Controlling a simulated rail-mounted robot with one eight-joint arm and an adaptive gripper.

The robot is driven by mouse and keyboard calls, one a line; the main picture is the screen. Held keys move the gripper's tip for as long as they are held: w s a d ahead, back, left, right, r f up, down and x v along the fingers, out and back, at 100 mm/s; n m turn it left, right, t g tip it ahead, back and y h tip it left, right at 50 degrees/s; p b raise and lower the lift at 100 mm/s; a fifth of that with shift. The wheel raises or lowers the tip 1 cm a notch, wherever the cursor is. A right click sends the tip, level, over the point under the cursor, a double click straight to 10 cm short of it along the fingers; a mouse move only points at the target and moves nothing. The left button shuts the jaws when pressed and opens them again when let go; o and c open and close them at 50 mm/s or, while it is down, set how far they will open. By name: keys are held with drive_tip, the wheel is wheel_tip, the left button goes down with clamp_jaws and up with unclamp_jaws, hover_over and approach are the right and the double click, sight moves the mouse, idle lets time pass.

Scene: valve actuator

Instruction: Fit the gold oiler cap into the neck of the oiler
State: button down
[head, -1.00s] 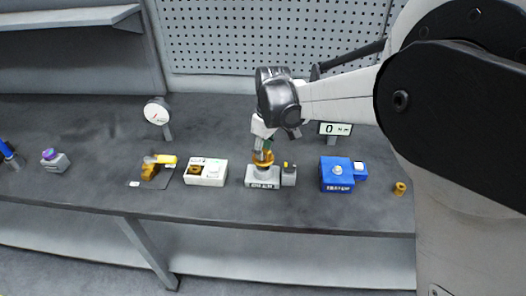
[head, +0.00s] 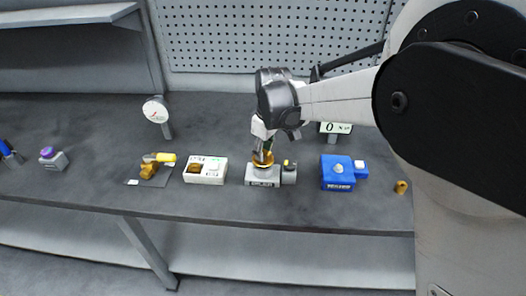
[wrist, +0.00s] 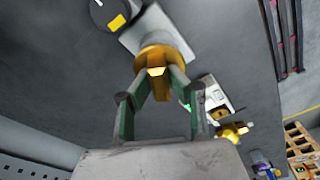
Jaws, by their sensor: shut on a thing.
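My gripper (head: 263,152) points down over a grey block (head: 262,180) near the middle of the bench. In the wrist view my gripper's green-sided fingers (wrist: 157,80) are shut on a gold piece (wrist: 156,86), which looks like the oiler cap. A wider round gold part (wrist: 162,56) sits just beyond the fingertips, over the grey block's top (wrist: 170,28). The oiler's neck is hidden by the cap and fingers. I cannot tell how far the cap sits in it.
A small dark unit with a yellow mark (head: 289,172) adjoins the grey block's right side. A white box (head: 206,171) and a yellow-handled brass valve (head: 156,166) stand left. A blue box (head: 337,174) and a small gold fitting (head: 401,187) stand right. A round gauge (head: 156,110) stands behind.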

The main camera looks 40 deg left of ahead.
sight(267, 151)
drive_tip(key=shift+f+b, duration=0.7)
drive_tip(key=shift+f, duration=0.25)
drive_tip(key=c, duration=1.5)
unclamp_jaws()
drive_tip(key=shift+c, duration=0.2)
drive_tip(key=shift+r, duration=0.15)
drive_tip(key=r, duration=0.4)
drive_tip(key=d+r, duration=0.1)
drive_tip(key=r, duration=0.6)
drive_tip(key=shift+d+r, duration=0.2)
drive_tip(key=shift+r, duration=0.15)
